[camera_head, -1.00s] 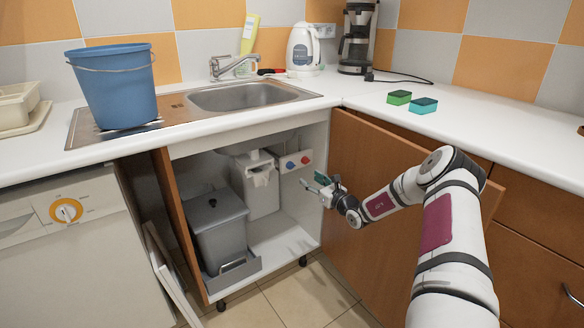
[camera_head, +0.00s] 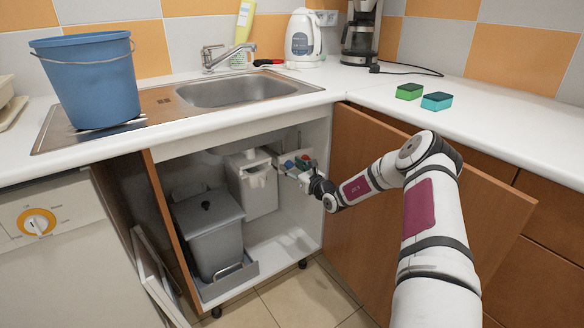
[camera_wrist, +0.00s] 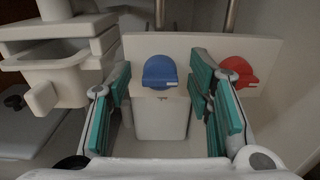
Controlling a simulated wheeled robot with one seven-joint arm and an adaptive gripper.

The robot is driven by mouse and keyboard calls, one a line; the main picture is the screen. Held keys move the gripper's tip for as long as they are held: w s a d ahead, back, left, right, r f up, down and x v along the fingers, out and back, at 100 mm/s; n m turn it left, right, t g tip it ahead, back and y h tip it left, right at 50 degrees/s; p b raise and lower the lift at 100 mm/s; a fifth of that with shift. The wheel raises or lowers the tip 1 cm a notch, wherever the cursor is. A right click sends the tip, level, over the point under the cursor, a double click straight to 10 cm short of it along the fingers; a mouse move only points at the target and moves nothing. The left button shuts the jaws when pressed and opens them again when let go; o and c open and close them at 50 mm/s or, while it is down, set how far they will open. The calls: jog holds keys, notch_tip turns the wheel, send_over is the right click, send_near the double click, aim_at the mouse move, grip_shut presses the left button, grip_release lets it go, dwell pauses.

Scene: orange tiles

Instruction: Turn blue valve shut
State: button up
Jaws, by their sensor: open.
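The blue valve (camera_wrist: 160,72) is a rounded blue knob on a pale panel (camera_wrist: 205,48) in the wrist view. My gripper (camera_wrist: 162,85) is open with nothing held. In the head view the blue valve (camera_head: 289,165) is small, on the panel inside the open cabinet under the sink. My gripper (camera_head: 294,170) reaches in there, and partly covers the panel. Whether a finger touches the knob cannot be told.
A red valve (camera_wrist: 238,74) is on the same panel, close beside the right finger. The open cabinet door (camera_head: 345,190) is to the right, by my arm.

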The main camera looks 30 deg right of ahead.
jog(key=shift+c, duration=0.2)
grip_shut()
jog(key=n+p, duration=0.2)
jog(key=n, duration=0.2)
jog(key=n+p, duration=0.1)
jog(key=n, duration=0.3)
jog(key=shift+a+n, duration=0.1)
jog(key=shift+n, duration=0.2)
jog(key=n, duration=0.4)
jog(key=shift+f, duration=0.2)
jog(key=shift+f+n+b, duration=0.1)
jog(key=shift+n+b, duration=0.95)
jog(key=shift+n, duration=1.65)
jog(key=shift+s, duration=0.1)
